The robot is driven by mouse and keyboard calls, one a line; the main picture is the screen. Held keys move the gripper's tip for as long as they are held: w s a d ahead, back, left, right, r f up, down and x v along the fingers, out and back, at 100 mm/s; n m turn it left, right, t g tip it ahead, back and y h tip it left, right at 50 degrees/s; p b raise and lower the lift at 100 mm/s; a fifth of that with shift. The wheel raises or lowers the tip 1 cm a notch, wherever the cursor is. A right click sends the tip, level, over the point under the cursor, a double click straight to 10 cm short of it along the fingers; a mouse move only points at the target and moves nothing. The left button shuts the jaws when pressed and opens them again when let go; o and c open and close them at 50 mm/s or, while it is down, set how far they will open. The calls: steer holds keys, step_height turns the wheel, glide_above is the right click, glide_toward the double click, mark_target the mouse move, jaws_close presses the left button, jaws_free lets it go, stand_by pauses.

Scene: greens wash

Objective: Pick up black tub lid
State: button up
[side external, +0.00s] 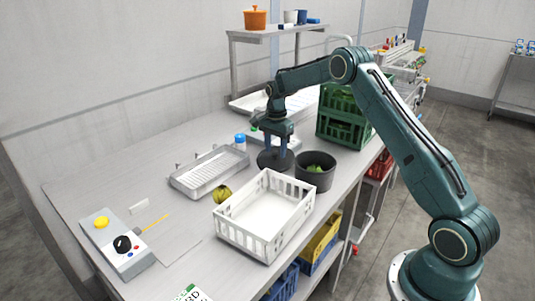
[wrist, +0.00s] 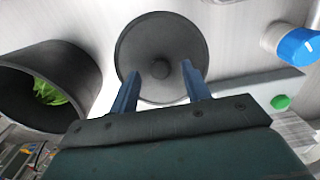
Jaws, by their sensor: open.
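The black tub lid (wrist: 160,35) is a dark round disc with a small knob in its middle, lying on the metal bench. In the side view the lid (side external: 268,163) lies just left of the black tub (side external: 316,180). My gripper (wrist: 158,80) is open, with its two blue fingers over the lid, one on each side of the knob. In the side view my gripper (side external: 276,145) points down just above the lid. I cannot tell whether the fingertips touch it. The tub (wrist: 85,65) is uncovered and holds green leaves.
A white slotted crate (side external: 268,215) stands in front of the tub. A grey drain tray (side external: 209,170) is to the left, and a blue-capped bottle (side external: 240,142) is close to the lid. Green crates (side external: 342,125) are stacked behind.

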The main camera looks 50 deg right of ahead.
steer(key=shift+f, duration=0.45)
jaws_close()
